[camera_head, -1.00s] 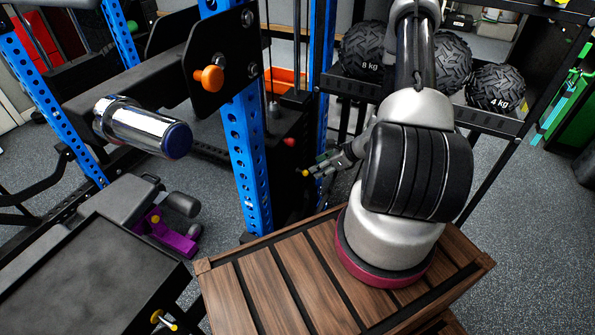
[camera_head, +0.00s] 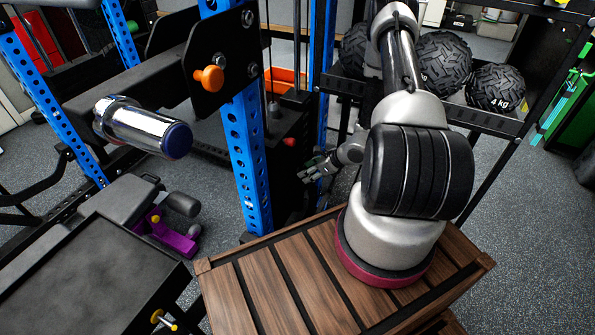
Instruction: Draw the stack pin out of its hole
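A small red knob (camera_head: 289,142) shows on the front of the dark weight stack (camera_head: 288,170), just right of the blue rack post. It looks like the head of the stack pin; its shaft and hole cannot be made out. My gripper (camera_head: 309,172) is small in this view, below and to the right of the red knob, in front of the stack's right side. It appears apart from the knob. Its fingers point left, and whether they are open or closed on anything is too small to tell.
The blue post (camera_head: 250,160) with an orange knob (camera_head: 208,78) stands left of the stack. A chrome bar sleeve (camera_head: 145,130) juts out further left. Behind my arm, a rack holds medicine balls (camera_head: 495,88). A yellow-tipped pin (camera_head: 160,317) sits at the black box.

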